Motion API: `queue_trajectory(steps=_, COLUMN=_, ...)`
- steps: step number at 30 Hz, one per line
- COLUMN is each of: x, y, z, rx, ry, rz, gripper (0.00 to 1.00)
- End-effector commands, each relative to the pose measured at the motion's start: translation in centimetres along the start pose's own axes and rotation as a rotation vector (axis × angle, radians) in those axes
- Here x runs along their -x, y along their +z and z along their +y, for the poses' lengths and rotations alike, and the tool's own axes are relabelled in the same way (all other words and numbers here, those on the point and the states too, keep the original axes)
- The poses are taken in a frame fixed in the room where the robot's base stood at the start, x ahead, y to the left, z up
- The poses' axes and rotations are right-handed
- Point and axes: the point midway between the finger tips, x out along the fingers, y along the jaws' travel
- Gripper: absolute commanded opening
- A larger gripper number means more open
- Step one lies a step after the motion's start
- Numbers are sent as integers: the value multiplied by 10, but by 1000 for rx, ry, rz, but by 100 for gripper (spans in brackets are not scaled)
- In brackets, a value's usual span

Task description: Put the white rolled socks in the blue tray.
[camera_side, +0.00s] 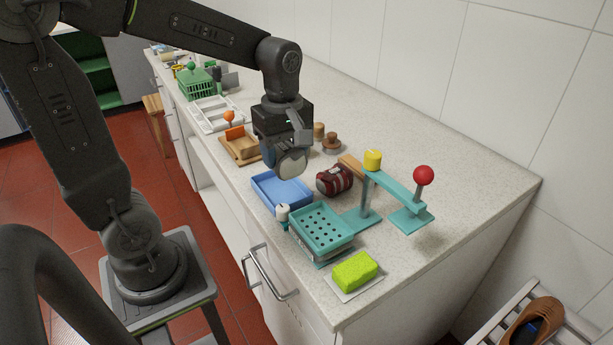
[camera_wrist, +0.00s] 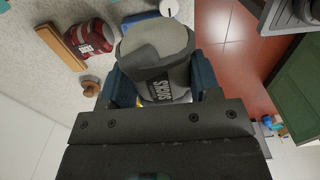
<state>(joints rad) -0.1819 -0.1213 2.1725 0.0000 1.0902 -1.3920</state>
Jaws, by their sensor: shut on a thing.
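The pale rolled socks (camera_side: 292,164) are held between the blue fingers of my gripper (camera_side: 284,155). In the wrist view the socks (camera_wrist: 160,45) look off-white to grey and carry a dark band with lettering, with a finger of my gripper (camera_wrist: 158,82) on each side. The blue tray (camera_side: 264,196) lies on the counter just below and slightly left of the held socks. The socks appear to be above the tray's far side, apart from its floor. The part of the tray that shows looks empty; its far edge is partly hidden.
A dark red striped roll (camera_side: 334,180) lies right of the tray. A teal perforated dish (camera_side: 321,229), a white-topped bottle (camera_side: 283,213) and a teal stand with a red ball (camera_side: 424,175) are in front. A wooden holder (camera_side: 240,146) and brown knobs (camera_side: 331,142) stand behind.

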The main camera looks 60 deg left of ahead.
Motion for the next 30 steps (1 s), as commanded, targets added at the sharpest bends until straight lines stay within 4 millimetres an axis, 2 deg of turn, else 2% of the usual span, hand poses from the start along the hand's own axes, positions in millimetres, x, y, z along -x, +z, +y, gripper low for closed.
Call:
queue_trajectory(steps=3, x=9, y=-14, z=-4, rx=3, ry=2, rz=0, gripper=27)
queue_trajectory(steps=6, x=7, y=-24, z=-3, rx=3, ry=-2, rz=0, gripper=27)
queue_trajectory(steps=16, x=-52, y=-70, z=22, rx=1, ry=-5, rz=-2, gripper=27)
queue_trajectory(steps=21, x=-66, y=-77, z=25, rx=-2, ry=-2, rz=-1, gripper=27)
queue_trajectory(steps=30, x=-94, y=-76, z=24, rx=-2, ry=-3, rz=-1, gripper=27)
